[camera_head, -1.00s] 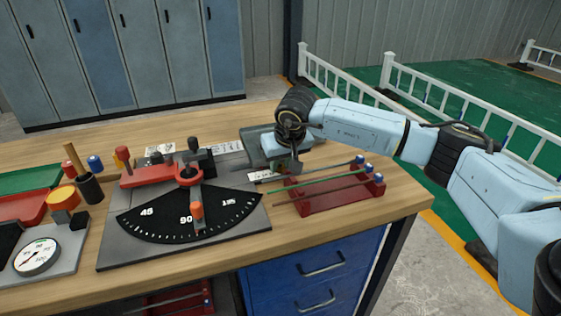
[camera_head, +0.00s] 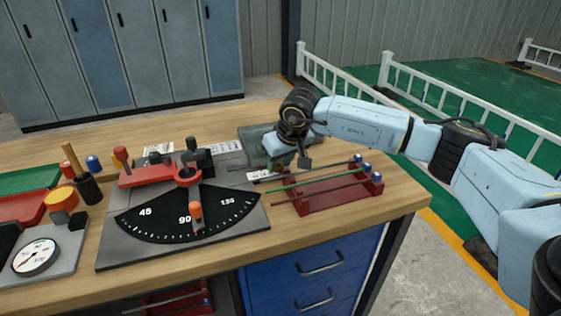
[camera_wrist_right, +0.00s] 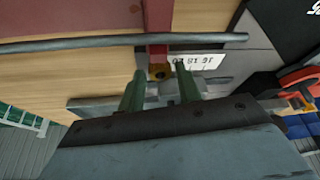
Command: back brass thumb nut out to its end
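In the head view the right gripper (camera_head: 276,160) is low over the bench, left of the red rack. My left gripper is not in view.
The red rack (camera_head: 335,198) carries several rods; a grey rod (camera_wrist_right: 90,43) crosses the wrist view. The black angle plate (camera_head: 150,222) with its red lever (camera_head: 145,177) lies left. A white label (camera_wrist_right: 197,62) is near the fingers. The bench front (camera_head: 300,228) is clear.

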